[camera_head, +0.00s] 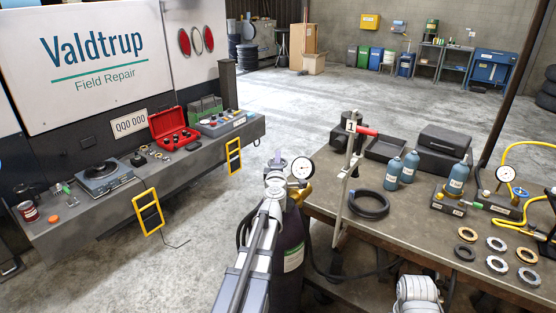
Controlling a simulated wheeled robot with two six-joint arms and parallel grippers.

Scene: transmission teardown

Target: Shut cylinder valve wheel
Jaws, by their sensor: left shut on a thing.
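A dark purple gas cylinder (290,246) with a pale label stands upright left of the workbench. A round white gauge (302,167) and a brass fitting (303,193) sit at its top. My left gripper (276,178) reaches in from the bottom and is at the cylinder's top, just left of the gauge. It is shut on the valve wheel there, which the gripper and arm mostly hide. How far the wheel is turned cannot be seen. My right gripper is not in view.
The workbench (400,220) stands right of the cylinder, holding a black hose coil (368,204), blue-grey bottles (394,174) and several rings. Open floor (210,200) lies left, before the grey truck shelf (90,208).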

